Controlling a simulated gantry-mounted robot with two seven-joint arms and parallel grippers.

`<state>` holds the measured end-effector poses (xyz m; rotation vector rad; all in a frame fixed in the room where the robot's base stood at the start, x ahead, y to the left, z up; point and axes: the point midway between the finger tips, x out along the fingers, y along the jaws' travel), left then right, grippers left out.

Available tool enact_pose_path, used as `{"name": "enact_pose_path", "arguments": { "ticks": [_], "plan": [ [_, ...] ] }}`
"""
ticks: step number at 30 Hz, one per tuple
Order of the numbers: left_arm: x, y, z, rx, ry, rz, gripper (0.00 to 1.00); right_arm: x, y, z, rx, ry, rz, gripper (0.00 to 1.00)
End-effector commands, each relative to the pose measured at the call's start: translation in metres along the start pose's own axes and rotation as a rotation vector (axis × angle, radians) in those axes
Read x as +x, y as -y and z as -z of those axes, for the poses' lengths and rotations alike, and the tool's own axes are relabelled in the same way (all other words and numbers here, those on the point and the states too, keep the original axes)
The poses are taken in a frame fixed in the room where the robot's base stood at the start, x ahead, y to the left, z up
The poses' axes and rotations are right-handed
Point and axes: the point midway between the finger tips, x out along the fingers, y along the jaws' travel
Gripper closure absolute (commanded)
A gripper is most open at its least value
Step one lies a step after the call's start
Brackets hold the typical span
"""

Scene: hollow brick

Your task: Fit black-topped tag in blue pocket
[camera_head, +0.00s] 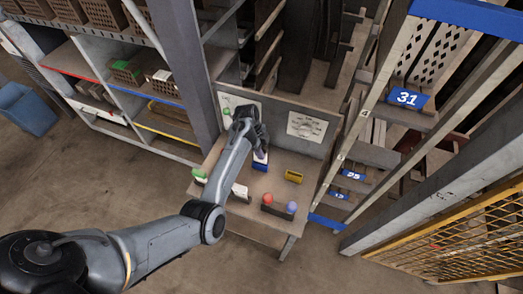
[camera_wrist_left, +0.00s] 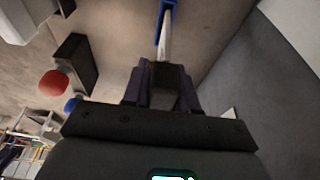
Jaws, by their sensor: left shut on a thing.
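My left gripper (camera_head: 261,148) points down over the small table and is shut on the black-topped tag. In the left wrist view the fingers (camera_wrist_left: 161,85) close around its dark top, and its white body (camera_wrist_left: 164,42) extends beyond them. The tag's white part (camera_head: 261,156) also shows just above the blue pocket (camera_head: 260,167) in the head view. In the left wrist view, the tag's far end meets the blue pocket (camera_wrist_left: 167,9) at the top edge. I cannot tell whether it is inside or only lined up with it. My right gripper is not in view.
A yellow pocket (camera_head: 293,177) stands right of the blue one. A dark block with a red ball (camera_head: 268,198) and a blue ball (camera_head: 291,207) sits near the front edge. A back panel (camera_head: 306,126) stands behind.

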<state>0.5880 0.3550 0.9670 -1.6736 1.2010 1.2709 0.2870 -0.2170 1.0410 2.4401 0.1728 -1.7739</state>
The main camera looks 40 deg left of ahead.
Motion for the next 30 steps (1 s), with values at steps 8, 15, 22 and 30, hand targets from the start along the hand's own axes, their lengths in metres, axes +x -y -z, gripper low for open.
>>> {"name": "enact_pose_path", "arguments": {
  "ticks": [8,15,22,30],
  "plan": [
    [0.001,0.0,0.0,0.0,0.0,0.0,1.0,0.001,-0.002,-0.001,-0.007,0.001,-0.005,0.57],
    [0.004,0.0,-0.001,-0.001,0.0,0.0,1.0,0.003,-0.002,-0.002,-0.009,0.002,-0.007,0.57],
    [0.008,0.0,-0.002,-0.001,0.0,-0.001,1.0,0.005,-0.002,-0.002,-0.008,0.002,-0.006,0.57],
    [0.013,0.0,-0.004,-0.001,0.0,-0.001,1.0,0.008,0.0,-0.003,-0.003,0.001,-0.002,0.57]
  ]
}}
